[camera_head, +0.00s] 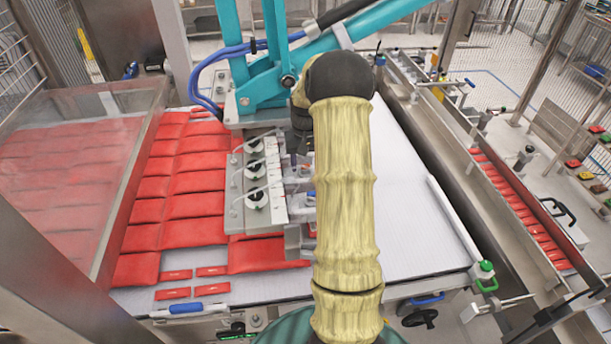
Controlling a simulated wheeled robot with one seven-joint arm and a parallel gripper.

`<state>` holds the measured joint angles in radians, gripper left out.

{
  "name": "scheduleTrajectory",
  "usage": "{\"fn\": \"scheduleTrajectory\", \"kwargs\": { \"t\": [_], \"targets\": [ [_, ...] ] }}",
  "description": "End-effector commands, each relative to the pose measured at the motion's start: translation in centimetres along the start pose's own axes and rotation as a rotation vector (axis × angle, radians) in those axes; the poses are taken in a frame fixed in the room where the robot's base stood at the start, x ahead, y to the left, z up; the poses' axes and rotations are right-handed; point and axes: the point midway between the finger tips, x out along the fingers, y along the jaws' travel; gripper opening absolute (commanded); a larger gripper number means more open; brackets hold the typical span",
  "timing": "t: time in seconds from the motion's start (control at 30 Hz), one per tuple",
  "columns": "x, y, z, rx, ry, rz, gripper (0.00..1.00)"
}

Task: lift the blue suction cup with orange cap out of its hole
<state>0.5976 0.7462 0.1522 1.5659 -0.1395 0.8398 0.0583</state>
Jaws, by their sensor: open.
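My arm in its cream sleeve runs up the middle of the view and bends at a black joint. My gripper (301,146) is only partly visible left of the sleeve, small and dark, above the picker head. It is open; its fingertips are hard to make out, and I see nothing held in it. The picker head (236,218) is a grey metal block with several black round fittings and clear hoses, under a teal arm. I cannot make out the blue suction cup with orange cap or its hole; my arm covers the right part of the head.
Red packs (194,233) lie in rows on the white conveyor belt (405,215), whose right part is clear. The teal frame (262,75) and blue hoses (205,75) stand close behind my gripper. A second, narrow conveyor with red packs (520,208) runs at right.

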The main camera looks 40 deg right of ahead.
Motion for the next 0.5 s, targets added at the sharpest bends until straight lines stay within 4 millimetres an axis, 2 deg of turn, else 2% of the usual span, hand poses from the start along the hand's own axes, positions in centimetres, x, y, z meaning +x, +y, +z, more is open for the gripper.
{"fn": "scheduleTrajectory", "kwargs": {
  "t": [0.3,0.37,0.5],
  "targets": [
    [-0.03,0.01,-0.01,0.0,0.0,0.0,0.51],
    [-0.04,0.01,-0.01,0.0,0.0,0.0,0.41],
    [-0.05,0.02,-0.01,0.0,0.0,0.0,0.14]
  ]
}}
